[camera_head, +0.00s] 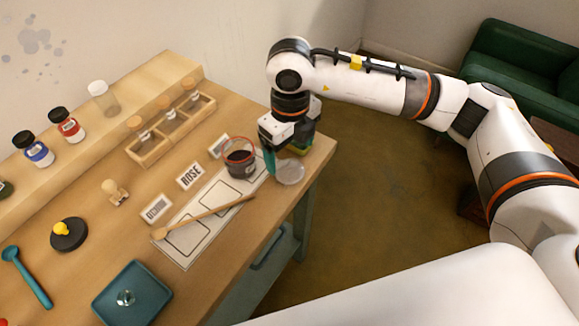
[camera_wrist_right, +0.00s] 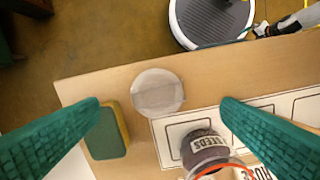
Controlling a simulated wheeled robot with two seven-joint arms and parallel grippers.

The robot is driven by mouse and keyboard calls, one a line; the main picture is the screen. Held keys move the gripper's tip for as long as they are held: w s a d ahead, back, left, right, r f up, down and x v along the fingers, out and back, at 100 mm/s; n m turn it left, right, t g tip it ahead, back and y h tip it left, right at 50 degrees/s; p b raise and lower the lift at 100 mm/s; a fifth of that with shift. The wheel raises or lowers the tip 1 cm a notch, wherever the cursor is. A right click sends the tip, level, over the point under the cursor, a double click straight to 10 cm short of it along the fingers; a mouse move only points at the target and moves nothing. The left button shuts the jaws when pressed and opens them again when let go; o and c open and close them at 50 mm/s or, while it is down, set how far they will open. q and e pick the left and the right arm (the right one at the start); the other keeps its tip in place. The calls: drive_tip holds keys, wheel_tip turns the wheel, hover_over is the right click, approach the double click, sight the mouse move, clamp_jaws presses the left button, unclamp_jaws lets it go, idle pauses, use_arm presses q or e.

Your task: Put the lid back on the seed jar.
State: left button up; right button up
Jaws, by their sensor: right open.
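The seed jar (camera_head: 239,165) is a glass jar with dark contents and an orange-red ring around its open mouth. It stands upright on the marked card; its "SEEDS" label shows in the right wrist view (camera_wrist_right: 208,144). A round, clear, flat disc, which looks like the lid (camera_head: 289,172), lies on the table to the right of the jar, near the edge; it also shows in the right wrist view (camera_wrist_right: 157,91). My right gripper (camera_head: 272,160) is open above the table by the disc. In the wrist view the disc appears between its teal fingers (camera_wrist_right: 161,103). My left gripper is not in view.
A green and yellow sponge (camera_wrist_right: 107,133) lies beside the disc. A wooden spoon (camera_head: 205,216) crosses the card (camera_head: 188,256). A black disc with a yellow knob (camera_head: 68,235), a teal tray (camera_head: 118,311) and a wooden rack (camera_head: 137,155) stand farther left. The table edge is close.

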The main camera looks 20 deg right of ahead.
sight(291, 170)
drive_tip(key=shift+f, duration=0.55)
drive_tip(key=shift+f, duration=0.2)
wheel_tip(291, 170, down, 4)
drive_tip(key=shift+w+d+r+p, duration=0.1)
drive_tip(key=shift+d+r+p, duration=0.1)
drive_tip(key=shift+p, duration=0.55)
drive_tip(key=shift+f, duration=0.6)
drive_tip(key=shift+c, duration=0.4)
drive_tip(key=c, duration=1)
